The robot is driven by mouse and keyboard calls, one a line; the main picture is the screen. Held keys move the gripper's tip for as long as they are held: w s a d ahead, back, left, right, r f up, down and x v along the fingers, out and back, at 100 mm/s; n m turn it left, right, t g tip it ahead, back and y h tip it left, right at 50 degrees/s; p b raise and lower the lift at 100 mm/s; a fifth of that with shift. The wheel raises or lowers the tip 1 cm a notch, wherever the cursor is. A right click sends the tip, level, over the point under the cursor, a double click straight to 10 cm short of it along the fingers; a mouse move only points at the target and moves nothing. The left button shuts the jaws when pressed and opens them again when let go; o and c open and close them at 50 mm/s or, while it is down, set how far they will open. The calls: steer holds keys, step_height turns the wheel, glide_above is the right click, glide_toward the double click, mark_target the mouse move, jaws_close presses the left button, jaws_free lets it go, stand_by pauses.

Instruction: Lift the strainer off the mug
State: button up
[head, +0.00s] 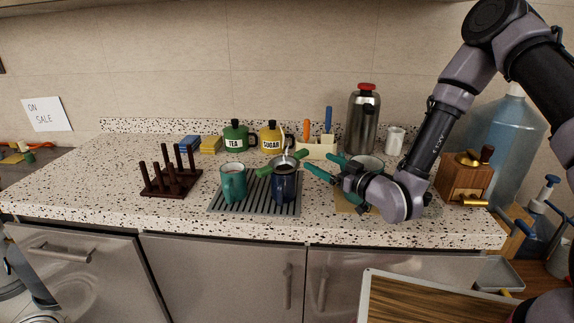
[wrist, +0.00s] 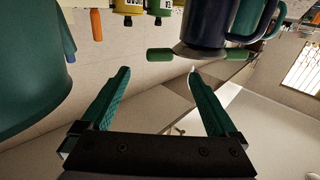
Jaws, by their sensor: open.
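The strainer (head: 285,163) is a small metal bowl with green handles on two sides. It sits on top of the dark blue mug (head: 285,185), which stands on a ribbed grey drain mat (head: 256,206). My gripper (head: 317,162) is open and empty, just right of the strainer, its teal fingers pointing toward the right-hand handle (head: 301,154). In the wrist view the strainer (wrist: 198,52) and mug (wrist: 215,22) appear upside down at the top. One green handle (wrist: 160,55) lies just beyond the gap between the fingertips (wrist: 158,72), apart from them.
A teal mug (head: 233,183) stands left of the blue one. A dark peg rack (head: 170,180) is farther left. Tea (head: 236,137) and sugar (head: 270,138) canisters, a tool holder (head: 316,149) and a steel flask (head: 363,120) stand behind. A wooden grinder (head: 463,178) is at right.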

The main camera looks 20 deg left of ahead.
mark_target(305, 153)
steer(key=x, duration=0.9)
steer(key=shift+w+a, duration=0.15)
steer(key=shift+w, duration=0.1)
steer(key=shift+c, duration=0.3)
steer(key=c, duration=1.4)
jaws_close()
steer(key=shift+r, duration=0.15)
